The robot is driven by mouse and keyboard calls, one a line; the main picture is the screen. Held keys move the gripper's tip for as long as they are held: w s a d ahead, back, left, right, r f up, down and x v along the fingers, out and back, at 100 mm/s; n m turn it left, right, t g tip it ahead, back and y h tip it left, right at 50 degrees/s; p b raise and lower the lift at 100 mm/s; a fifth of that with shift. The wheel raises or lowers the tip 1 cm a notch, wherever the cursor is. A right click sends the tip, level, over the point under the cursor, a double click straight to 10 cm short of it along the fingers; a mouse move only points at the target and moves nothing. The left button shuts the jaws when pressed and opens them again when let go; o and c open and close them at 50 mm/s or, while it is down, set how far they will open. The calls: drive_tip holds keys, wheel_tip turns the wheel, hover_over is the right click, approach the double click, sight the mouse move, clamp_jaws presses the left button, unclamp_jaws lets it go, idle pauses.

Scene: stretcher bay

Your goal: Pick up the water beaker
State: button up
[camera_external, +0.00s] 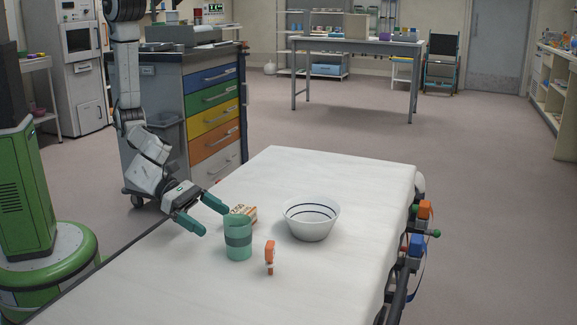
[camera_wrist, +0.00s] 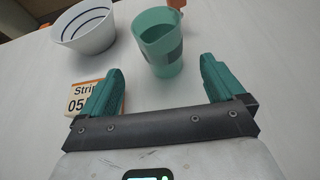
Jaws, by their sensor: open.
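The water beaker (camera_external: 238,240) is a teal-green cup with a darker band, standing upright on the white stretcher top. In the wrist view my gripper (camera_wrist: 160,80) points toward the beaker.
A white bowl with dark stripes (camera_external: 311,219) stands right of the beaker. A small orange-and-white box marked "Strip" (camera_wrist: 84,97) lies by my left finger in the wrist view. An orange item (camera_external: 270,257) stands near the beaker's right. The stretcher top (camera_external: 330,285) is clear in front.

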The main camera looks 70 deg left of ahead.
sight(249, 237)
drive_tip(key=b+x, duration=0.1)
drive_tip(key=x, duration=0.8)
drive_tip(key=shift+w+d+f, duration=0.1)
drive_tip(key=shift+d+f, duration=0.1)
drive_tip(key=shift+d, duration=0.05)
drive_tip(key=shift+c, duration=0.2)
drive_tip(key=c, duration=1.1)
drive_tip(key=shift+r, duration=0.15)
drive_tip(key=shift+r, duration=0.95)
drive_tip(key=shift+s+a+r+p, duration=0.45)
drive_tip(key=shift+s+a+r, duration=1.15)
drive_tip(key=shift+r, duration=0.2)
drive_tip(key=shift+s+a+r+p, duration=0.45)
drive_tip(key=shift+s+a+r, duration=1.2)
drive_tip(key=shift+r, duration=0.15)
drive_tip(key=shift+s+a+r+p, duration=0.45)
drive_tip(key=shift+s+a+r, duration=1.15)
drive_tip(key=shift+r, duration=0.2)
